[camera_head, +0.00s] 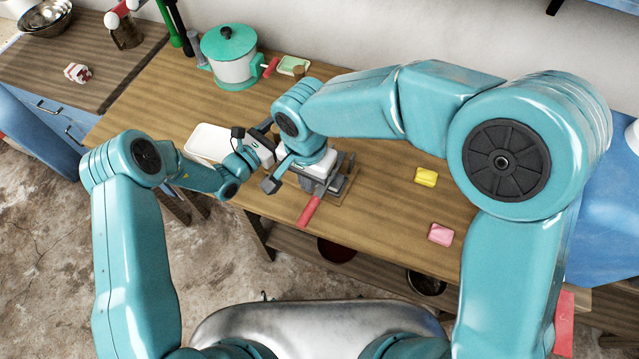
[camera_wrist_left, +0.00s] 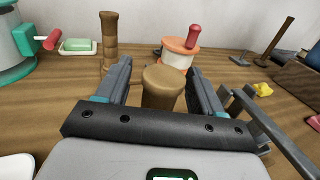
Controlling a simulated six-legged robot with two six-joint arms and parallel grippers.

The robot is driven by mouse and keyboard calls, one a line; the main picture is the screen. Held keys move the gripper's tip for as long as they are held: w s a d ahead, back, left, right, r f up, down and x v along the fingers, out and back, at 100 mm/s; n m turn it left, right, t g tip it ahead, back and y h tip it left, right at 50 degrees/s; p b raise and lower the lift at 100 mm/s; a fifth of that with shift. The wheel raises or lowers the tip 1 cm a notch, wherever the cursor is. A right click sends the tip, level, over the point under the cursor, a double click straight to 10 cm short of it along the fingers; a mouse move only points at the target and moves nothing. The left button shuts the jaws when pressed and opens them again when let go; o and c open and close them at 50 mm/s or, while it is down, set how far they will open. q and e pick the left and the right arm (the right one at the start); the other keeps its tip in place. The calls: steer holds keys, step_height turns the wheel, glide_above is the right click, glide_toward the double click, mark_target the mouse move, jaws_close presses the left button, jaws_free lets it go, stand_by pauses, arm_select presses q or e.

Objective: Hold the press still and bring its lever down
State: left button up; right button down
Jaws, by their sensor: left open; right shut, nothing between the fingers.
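The press (camera_head: 348,187) sits on the table, mostly hidden under my right wrist; its red lever handle (camera_head: 309,211) slants toward me. My right gripper (camera_head: 323,184) is shut and empty over the press, close to the lever; contact is unclear. My left gripper (camera_head: 273,141) is open just left of the press. A brown wooden post (camera_wrist_left: 163,86) stands between its fingers (camera_wrist_left: 160,92), not clasped; I cannot tell whether it belongs to the press.
A white tray (camera_head: 206,142) lies left of my left gripper. A green-lidded pot (camera_head: 231,58) and a green soap dish (camera_head: 293,65) stand behind. Yellow (camera_head: 426,177) and pink (camera_head: 440,235) soaps lie right on clear tabletop. A red-topped white container (camera_wrist_left: 180,50) stands beyond the post.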

arm_select(q)
steer(key=v, duration=1.1)
steer(key=shift+s+a, duration=0.15)
